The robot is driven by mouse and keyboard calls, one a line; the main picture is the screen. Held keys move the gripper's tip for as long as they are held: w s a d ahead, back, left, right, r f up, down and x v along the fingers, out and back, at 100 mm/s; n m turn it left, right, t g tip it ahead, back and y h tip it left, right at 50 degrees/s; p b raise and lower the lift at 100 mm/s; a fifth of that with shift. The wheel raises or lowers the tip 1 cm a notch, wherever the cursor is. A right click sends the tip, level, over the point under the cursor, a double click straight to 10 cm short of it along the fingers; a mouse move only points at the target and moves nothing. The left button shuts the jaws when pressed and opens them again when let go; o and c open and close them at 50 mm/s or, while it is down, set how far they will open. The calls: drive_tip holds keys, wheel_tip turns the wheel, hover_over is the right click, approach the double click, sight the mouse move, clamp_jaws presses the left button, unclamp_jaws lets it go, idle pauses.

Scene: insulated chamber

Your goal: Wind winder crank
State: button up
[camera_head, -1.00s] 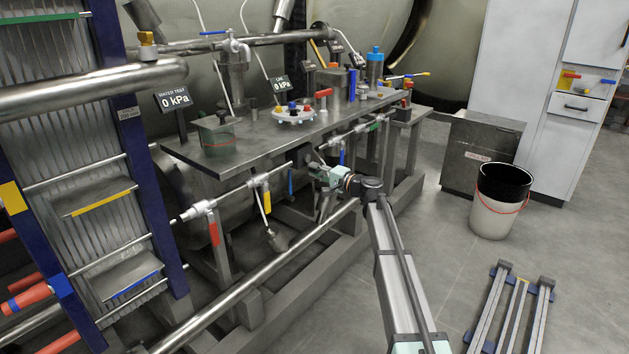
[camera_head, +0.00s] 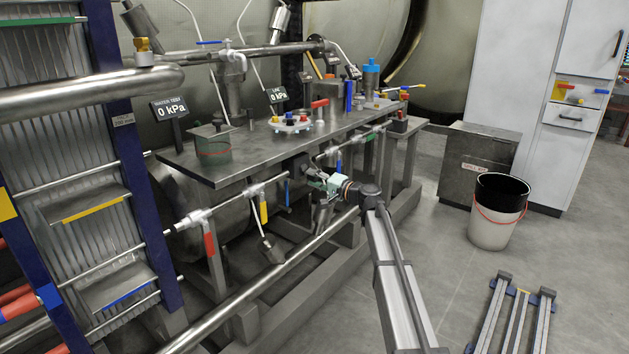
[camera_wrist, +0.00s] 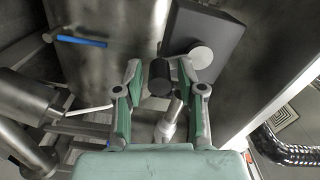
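The winder shows in the wrist view as a dark square block (camera_wrist: 212,30) with a pale round hub (camera_wrist: 201,57). A black cylindrical knob (camera_wrist: 160,77), which looks like the crank handle, stands below and left of the hub. My gripper (camera_wrist: 162,72) is open, with one green-padded finger on each side of the knob. Narrow gaps seem to show between fingertips and knob; contact is hard to judge. In the head view, my gripper (camera_head: 315,176) is at the front side of the metal bench, below its top. There the crank is too small to make out.
The bench top (camera_head: 245,158) is above my gripper. A long steel pipe (camera_head: 250,283) runs in front and below. A blue bar (camera_wrist: 82,41) and steel cylinders are at the left of the wrist view. Open floor lies right, with a bucket (camera_head: 497,215) and a rail frame (camera_head: 515,320).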

drive_tip(key=shift+s, duration=0.15)
drive_tip(key=v, duration=1.2)
